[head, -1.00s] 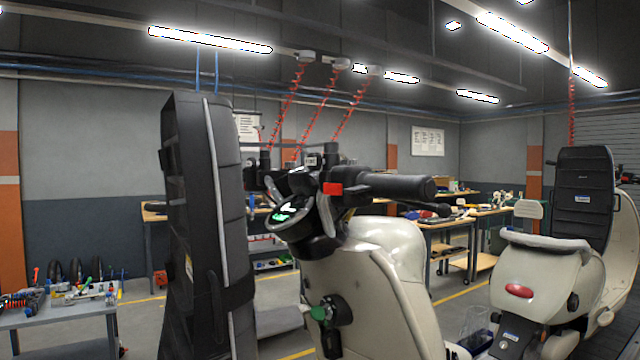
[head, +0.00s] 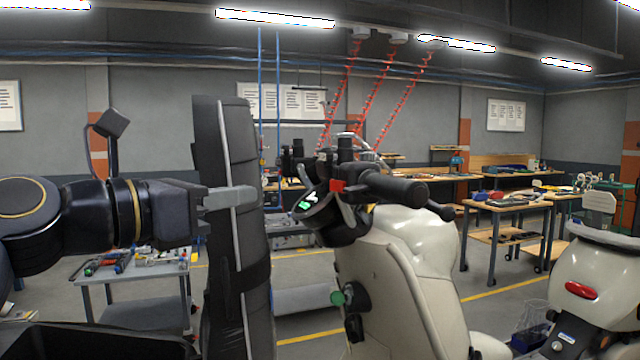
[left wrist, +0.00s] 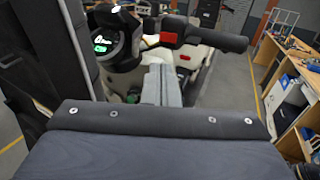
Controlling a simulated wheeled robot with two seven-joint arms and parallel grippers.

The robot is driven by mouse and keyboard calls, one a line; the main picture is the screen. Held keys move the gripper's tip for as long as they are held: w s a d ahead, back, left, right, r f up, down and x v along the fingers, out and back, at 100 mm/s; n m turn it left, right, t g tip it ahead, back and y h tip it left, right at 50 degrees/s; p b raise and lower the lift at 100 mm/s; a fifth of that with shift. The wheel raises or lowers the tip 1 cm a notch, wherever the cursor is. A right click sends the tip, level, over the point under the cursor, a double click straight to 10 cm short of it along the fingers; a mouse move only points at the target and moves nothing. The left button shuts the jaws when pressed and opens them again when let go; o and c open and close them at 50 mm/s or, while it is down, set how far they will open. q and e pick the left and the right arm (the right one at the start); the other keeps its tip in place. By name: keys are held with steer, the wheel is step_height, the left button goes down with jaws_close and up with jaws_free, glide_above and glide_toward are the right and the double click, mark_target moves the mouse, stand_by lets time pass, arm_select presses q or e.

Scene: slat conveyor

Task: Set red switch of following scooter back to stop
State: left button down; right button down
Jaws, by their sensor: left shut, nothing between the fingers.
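The near cream scooter (head: 385,280) stands in the middle of the head view. Its red switch (head: 337,186) sits beside the black handlebar grip (head: 395,188). The red switch also shows in the left wrist view (left wrist: 168,38), beyond my fingers; its setting is too small to tell. My left gripper (head: 252,198) comes in from the left, shut and empty, in front of the tall black padded panel. Its tip is left of the switch and apart from it. In the left wrist view the closed grey fingers (left wrist: 161,85) point toward the handlebar. My right gripper is not in view.
The tall black padded panel (head: 225,150) stands left of the handlebar. Another cream scooter (head: 600,290) stands at the right. A grey tool cart (head: 140,265) is behind my left arm.

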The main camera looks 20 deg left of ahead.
mark_target(338, 186)
arm_select(q)
steer(key=shift+w, duration=0.1)
steer(key=p+x, duration=0.4)
steer(key=x, duration=1)
